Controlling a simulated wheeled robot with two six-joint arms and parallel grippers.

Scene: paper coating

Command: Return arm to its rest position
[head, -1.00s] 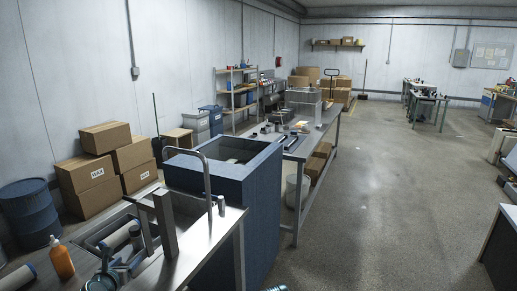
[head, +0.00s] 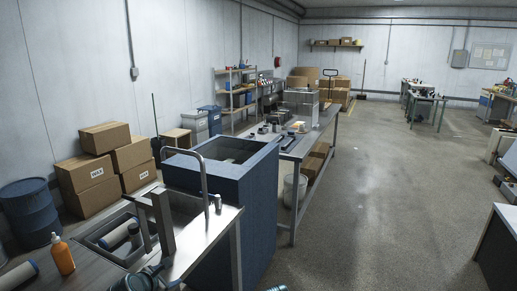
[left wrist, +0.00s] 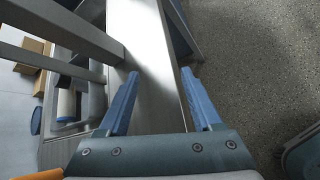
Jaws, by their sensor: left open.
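My left gripper (left wrist: 163,100) is open in the left wrist view, with two blue fingers spread apart and nothing between them. Under the fingers lies a grey metal edge, with speckled floor to the right. In the head view part of my left arm (head: 143,279) shows at the bottom edge, in front of the steel sink counter (head: 206,236). Its fingers are not clear there.
An orange bottle (head: 62,256) stands left of the sink. A tall faucet (head: 203,170) rises beside a blue bin (head: 262,190). Rollers (head: 120,236) lie in the sink. Cardboard boxes (head: 92,172) are stacked by the wall.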

